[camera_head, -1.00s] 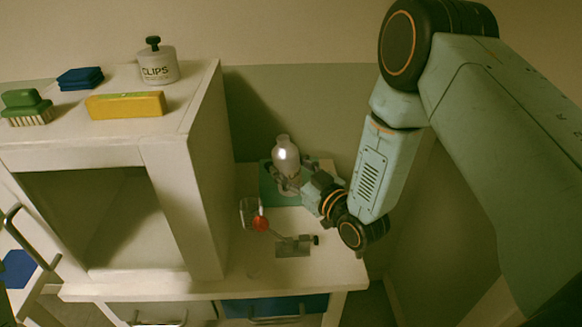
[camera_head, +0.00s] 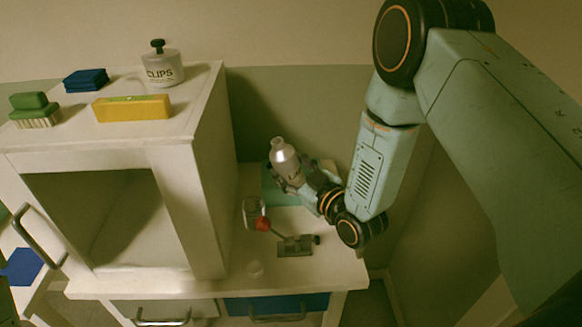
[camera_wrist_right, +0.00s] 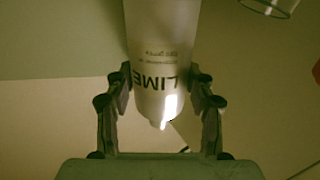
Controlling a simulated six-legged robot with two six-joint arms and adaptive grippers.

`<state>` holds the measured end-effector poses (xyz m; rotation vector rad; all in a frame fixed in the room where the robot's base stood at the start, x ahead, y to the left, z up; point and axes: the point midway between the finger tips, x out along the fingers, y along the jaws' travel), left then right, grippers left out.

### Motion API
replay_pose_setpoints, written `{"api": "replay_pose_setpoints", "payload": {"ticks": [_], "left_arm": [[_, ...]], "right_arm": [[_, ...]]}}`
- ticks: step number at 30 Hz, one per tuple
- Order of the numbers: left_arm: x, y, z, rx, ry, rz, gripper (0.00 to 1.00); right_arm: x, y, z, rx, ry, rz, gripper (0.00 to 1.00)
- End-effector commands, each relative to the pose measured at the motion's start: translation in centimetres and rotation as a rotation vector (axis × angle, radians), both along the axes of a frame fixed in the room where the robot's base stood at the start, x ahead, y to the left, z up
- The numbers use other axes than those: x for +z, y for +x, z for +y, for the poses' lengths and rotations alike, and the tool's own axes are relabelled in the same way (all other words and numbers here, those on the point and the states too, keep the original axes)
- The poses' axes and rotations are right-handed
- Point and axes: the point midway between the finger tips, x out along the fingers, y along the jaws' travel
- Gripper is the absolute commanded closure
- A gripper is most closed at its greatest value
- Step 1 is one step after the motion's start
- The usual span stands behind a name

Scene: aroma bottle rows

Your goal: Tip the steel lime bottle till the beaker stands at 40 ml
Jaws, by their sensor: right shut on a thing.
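The steel lime bottle (camera_head: 283,157) is a pale metallic bottle with a narrow neck, leaning slightly left above the back of the table. In the right wrist view its LIME lettering (camera_wrist_right: 160,82) reads upside down. My right gripper (camera_head: 291,184) is shut around the bottle's lower part; its fingers press both sides in the wrist view (camera_wrist_right: 160,95). The clear beaker (camera_head: 251,209) stands left of and in front of the bottle, and its rim shows at the top right of the wrist view (camera_wrist_right: 270,6). Its liquid level is too small to read. My left gripper is out of view.
A red ball-like part (camera_head: 263,224) sits by the beaker, near a grey metal piece (camera_head: 295,246). A green mat (camera_head: 270,190) is behind. The white cabinet (camera_head: 210,170) walls the left side, with a clips jar (camera_head: 162,70) on top.

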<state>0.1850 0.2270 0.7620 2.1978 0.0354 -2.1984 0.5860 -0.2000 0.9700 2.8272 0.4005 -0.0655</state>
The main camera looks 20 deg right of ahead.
Motion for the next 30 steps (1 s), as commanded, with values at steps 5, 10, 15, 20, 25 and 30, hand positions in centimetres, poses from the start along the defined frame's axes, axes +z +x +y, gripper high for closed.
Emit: {"api": "replay_pose_setpoints", "payload": {"ticks": [5,10,15,20,25,30], "left_arm": [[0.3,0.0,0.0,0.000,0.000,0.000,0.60],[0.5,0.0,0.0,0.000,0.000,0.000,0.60],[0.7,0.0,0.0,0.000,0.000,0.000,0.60],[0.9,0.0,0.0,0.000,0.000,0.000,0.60],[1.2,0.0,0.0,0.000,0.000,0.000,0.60],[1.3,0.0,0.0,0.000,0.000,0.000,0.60]], "right_arm": [[0.2,0.0,0.1,0.001,-0.034,-0.001,0.90],[0.3,0.0,0.2,0.001,-0.067,-0.002,0.90],[0.3,0.1,0.4,0.001,-0.111,-0.001,0.90],[0.2,0.0,0.6,0.002,-0.152,0.000,0.90],[0.3,0.1,0.7,0.001,-0.198,0.001,0.90],[0.2,0.1,1.0,0.001,-0.245,0.001,0.90]]}}
